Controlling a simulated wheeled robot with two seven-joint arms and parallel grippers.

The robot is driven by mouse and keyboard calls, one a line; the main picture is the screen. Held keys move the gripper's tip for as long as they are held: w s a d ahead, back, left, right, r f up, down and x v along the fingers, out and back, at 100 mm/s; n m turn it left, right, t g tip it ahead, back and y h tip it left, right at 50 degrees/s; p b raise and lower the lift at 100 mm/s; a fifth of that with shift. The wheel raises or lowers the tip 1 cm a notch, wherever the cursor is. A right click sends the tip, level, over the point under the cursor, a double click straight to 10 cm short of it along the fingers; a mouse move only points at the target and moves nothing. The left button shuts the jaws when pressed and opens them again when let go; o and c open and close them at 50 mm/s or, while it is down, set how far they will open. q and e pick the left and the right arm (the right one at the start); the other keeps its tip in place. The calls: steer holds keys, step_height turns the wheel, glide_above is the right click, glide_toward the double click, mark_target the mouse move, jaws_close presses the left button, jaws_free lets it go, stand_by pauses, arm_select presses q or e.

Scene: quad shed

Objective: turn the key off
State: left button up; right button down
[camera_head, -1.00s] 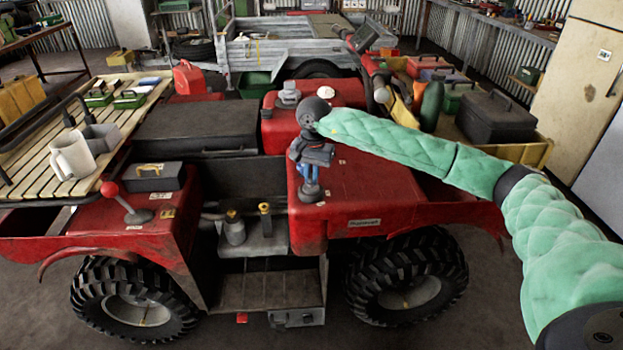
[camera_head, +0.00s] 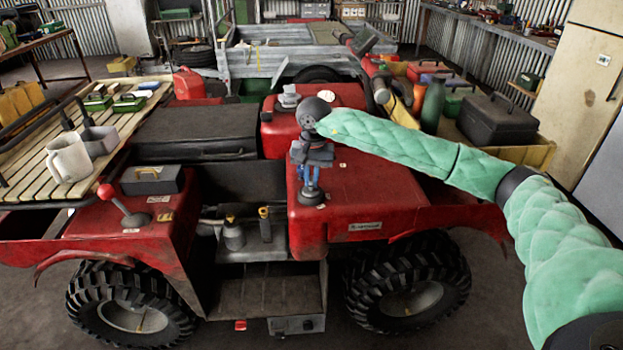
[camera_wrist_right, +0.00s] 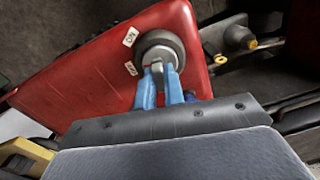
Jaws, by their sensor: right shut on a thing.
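The key (camera_wrist_right: 157,70) sits in a round dark key switch (camera_wrist_right: 165,48) on the quad's red body, beside two small white labels. The switch also shows in the head view (camera_head: 311,197) on the red top near the seat well. My right gripper (camera_wrist_right: 165,92) reaches down over it with blue fingers on both sides of the key, shut on it. In the head view my right gripper (camera_head: 311,188) stands upright above the switch. My left gripper is not in view.
A red-knobbed lever (camera_head: 106,191) and a dark box (camera_head: 151,179) stand on the left fender. A slatted rack (camera_head: 30,180) holds a mug and a grey container. The yellow-capped parts (camera_head: 233,232) are in the footwell. A crate (camera_head: 535,153) with a black toolbox stands behind my right arm.

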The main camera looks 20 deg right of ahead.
steer(key=shift+f+n+b, duration=0.15)
steer(key=shift+n+b, duration=1.2)
steer(key=shift+n, duration=0.05)
steer(key=shift+n+b, duration=0.6)
steer(key=shift+n, duration=0.2)
steer(key=c, duration=1.5)
jaws_free()
steer(key=shift+r, duration=0.2)
steer(key=shift+r+p, duration=0.9)
steer(key=shift+r, duration=3.05)
